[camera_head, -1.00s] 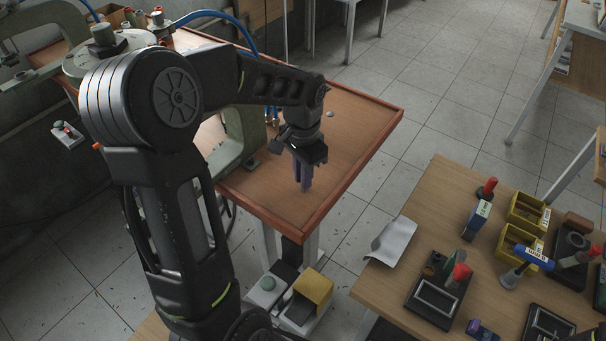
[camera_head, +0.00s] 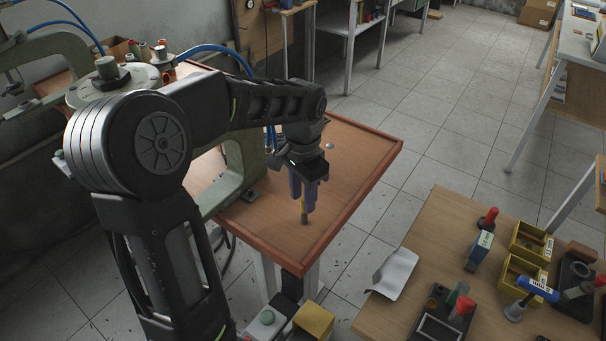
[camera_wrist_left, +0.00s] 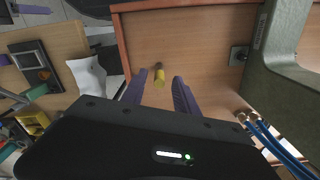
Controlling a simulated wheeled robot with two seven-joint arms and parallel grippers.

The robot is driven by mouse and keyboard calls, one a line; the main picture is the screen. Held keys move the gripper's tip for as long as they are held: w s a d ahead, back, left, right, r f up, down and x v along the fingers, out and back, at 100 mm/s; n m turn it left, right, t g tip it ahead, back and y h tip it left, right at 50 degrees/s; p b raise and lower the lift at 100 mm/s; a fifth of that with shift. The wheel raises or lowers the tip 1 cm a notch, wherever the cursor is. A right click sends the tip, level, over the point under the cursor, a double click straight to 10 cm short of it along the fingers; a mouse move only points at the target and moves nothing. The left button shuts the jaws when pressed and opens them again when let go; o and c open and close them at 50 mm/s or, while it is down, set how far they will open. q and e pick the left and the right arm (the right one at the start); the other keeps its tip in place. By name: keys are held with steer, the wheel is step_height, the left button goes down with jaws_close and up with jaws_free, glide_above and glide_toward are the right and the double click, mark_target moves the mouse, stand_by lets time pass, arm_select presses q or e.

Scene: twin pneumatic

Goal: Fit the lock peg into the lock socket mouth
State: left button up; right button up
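A slim upright piece with a yellow upper part and a grey-brown lower part, apparently the lock peg (camera_head: 304,218), stands at the wooden table's near corner area. It also shows in the left wrist view (camera_wrist_left: 159,77), between the finger tips. My left gripper (camera_head: 303,207) is above it, pointing down, with its two purple fingers spread around the upper part. In the left wrist view the fingers (camera_wrist_left: 160,78) show a gap on both sides of the piece. I cannot make out the lock socket mouth; whether the grey-brown foot is part of it is unclear. My right gripper is out of view.
The wooden table (camera_head: 350,170) has a raised reddish rim. A green-grey C-shaped press frame (camera_head: 240,150) stands left of the gripper, with blue hoses nearby. A second bench (camera_head: 430,230) at right holds yellow bins (camera_head: 530,240), stamps and a white sheet (camera_head: 393,272).

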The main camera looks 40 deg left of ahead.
arm_select(q)
step_height(320, 180, up, 8)
steer(key=shift+f, duration=0.1)
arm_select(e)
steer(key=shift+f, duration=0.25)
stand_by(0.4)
